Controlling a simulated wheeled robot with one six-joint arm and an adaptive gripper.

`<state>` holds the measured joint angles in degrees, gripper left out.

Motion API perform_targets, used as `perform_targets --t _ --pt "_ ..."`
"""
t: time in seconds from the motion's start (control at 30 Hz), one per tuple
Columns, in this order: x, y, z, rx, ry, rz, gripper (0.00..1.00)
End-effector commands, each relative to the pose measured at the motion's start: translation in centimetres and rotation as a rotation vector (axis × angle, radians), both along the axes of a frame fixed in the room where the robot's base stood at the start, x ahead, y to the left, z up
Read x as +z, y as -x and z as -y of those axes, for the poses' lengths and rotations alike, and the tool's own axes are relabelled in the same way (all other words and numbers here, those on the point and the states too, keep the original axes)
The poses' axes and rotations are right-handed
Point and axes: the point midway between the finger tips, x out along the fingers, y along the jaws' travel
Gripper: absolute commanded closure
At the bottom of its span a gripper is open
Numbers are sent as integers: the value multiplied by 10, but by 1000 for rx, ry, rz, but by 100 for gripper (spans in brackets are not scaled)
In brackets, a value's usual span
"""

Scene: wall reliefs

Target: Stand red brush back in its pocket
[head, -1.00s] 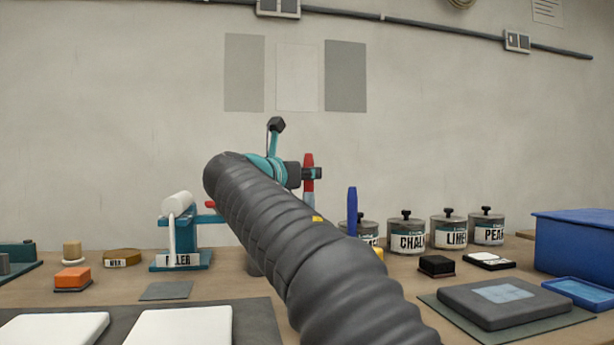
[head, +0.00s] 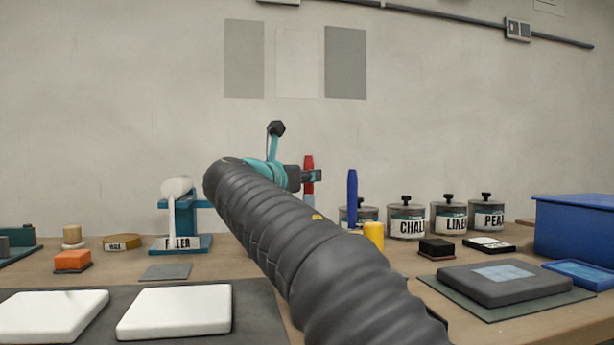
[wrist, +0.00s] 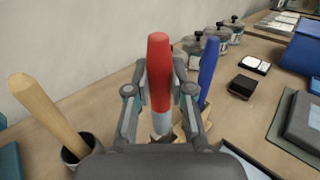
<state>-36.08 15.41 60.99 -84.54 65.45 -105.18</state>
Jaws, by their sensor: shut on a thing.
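The red brush (head: 308,168) is upright in my gripper (head: 318,174). In the wrist view, the brush's red handle (wrist: 159,62) stands between the two fingers, which are shut on it. Its pale grey lower part (wrist: 162,122) shows beneath the handle. Tan pieces (wrist: 181,137) show around and below that lower part. Whether the brush's bottom is inside a pocket cannot be told, as my gripper and arm hide it. A blue brush (head: 352,194) stands upright to the right, also in the wrist view (wrist: 208,72).
Lidded pots (head: 407,222) stand behind on the right, near a blue bin (head: 575,233). A yellow-topped item (head: 373,235) is beside the blue brush. A wooden handle leans in a dark cup (wrist: 78,151) at left. A roller stand (head: 181,244) and white slabs (head: 175,311) are left.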

Motion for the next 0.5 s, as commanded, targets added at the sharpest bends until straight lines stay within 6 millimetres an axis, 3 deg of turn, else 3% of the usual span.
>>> perform_targets --t 0.5 --pt "-8 0 0 0 0 0 100"
